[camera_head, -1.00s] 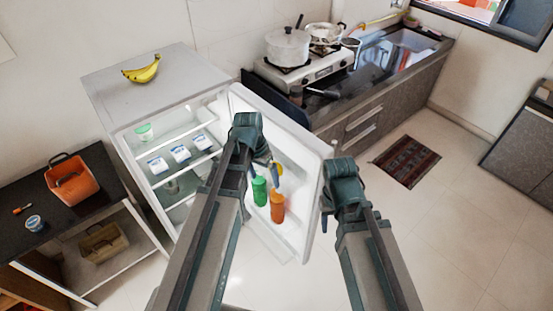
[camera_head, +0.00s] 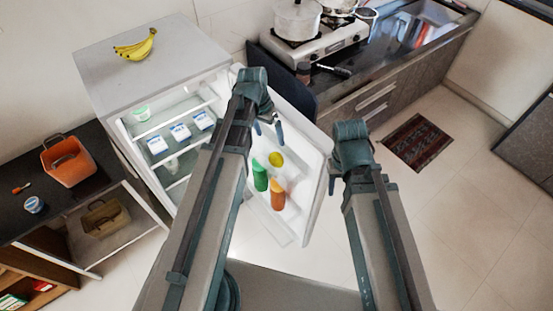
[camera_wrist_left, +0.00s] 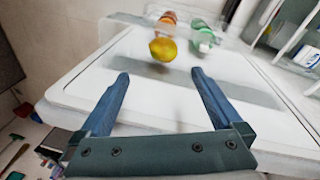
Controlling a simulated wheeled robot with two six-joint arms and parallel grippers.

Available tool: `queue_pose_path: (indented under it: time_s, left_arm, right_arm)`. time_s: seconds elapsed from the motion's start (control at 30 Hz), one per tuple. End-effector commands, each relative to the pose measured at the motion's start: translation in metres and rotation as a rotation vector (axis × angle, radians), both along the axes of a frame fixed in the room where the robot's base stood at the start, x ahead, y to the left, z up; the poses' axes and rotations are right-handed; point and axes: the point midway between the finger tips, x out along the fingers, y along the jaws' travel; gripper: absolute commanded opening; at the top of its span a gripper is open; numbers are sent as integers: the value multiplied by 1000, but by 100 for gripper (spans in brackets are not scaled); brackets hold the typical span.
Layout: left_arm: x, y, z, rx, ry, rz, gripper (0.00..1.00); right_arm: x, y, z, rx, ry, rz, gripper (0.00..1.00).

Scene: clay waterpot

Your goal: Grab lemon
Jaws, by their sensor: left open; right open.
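The yellow lemon (camera_head: 276,159) sits on the inner side of the open fridge door, by a green bottle (camera_head: 260,177) and an orange bottle (camera_head: 278,194). In the left wrist view the lemon (camera_wrist_left: 163,49) is beyond the fingertips, roughly centred between them. My left gripper (camera_head: 269,127) is open and empty, above the lemon in the head view and apart from it. It also shows in the left wrist view (camera_wrist_left: 160,74). My right gripper (camera_head: 332,182) is open, near the door's outer edge; its fingers are partly hidden by my arm.
The white fridge door (camera_head: 310,165) stands open between my arms. The fridge (camera_head: 150,75) has bananas (camera_head: 136,46) on top and containers on its shelves. A stove (camera_head: 315,48) and counter are behind. An orange basket (camera_head: 68,160) is on the left table.

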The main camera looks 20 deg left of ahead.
Motion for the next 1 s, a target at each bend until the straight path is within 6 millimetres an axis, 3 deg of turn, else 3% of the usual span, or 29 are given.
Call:
queue_pose_path:
  time_s: [0.5,1.0]
  left_arm:
    - [4,-11,-73,0,0,-1,100]
    - [6,-13,-91,0,0,0,100]
  right_arm:
    - [1,0,-73,1,-3,-4,50]
    - [1,0,-91,0,-3,-1,50]
